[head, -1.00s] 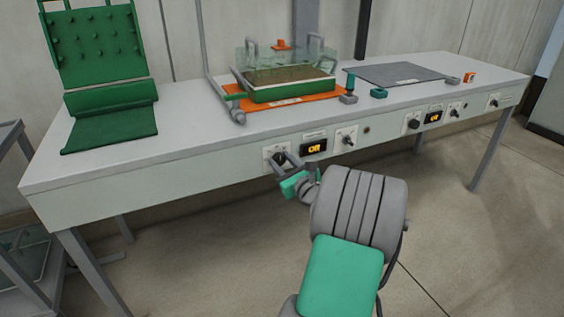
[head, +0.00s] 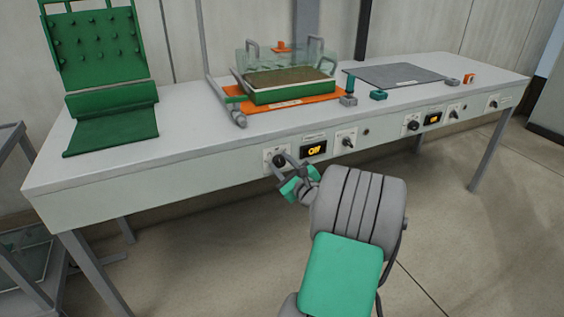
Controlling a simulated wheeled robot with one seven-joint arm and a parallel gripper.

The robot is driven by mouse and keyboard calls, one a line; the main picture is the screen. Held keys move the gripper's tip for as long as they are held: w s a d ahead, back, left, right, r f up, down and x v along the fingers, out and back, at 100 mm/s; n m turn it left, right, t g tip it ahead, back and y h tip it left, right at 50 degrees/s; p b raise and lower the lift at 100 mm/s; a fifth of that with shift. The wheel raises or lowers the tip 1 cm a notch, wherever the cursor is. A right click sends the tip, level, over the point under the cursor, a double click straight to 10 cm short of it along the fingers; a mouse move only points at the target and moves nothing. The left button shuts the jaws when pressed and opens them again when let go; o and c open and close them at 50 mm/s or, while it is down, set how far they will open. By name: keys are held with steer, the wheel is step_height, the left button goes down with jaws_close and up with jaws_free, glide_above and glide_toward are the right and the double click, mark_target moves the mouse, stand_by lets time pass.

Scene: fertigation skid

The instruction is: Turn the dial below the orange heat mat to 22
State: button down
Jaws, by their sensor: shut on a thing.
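The dial's markings are too small to read.
A toggle switch (head: 347,142) sits right of the display. Another dial (head: 413,126) and lit display (head: 433,119) are farther right, below a grey mat (head: 395,75). A green stand (head: 108,120) is at left. The floor in front is open.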

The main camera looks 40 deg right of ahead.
steer(key=n, duration=0.3)
steer(key=shift+n, duration=0.4)
steer(key=n, duration=0.3)
steer(key=shift+a+f, duration=0.1)
steer(key=shift+a, duration=0.05)
steer(key=n+b, duration=0.1)
steer(key=n, duration=0.3)
steer(key=shift+f+n+b, duration=0.15)
steer(key=shift+n+b, duration=0.15)
steer(key=shift+b, duration=0.05)
steer(key=shift+n+b, duration=0.6)
steer(key=shift+n, duration=0.6)
steer(key=c, duration=0.9)
jaws_free()
steer(key=shift+c, duration=0.2)
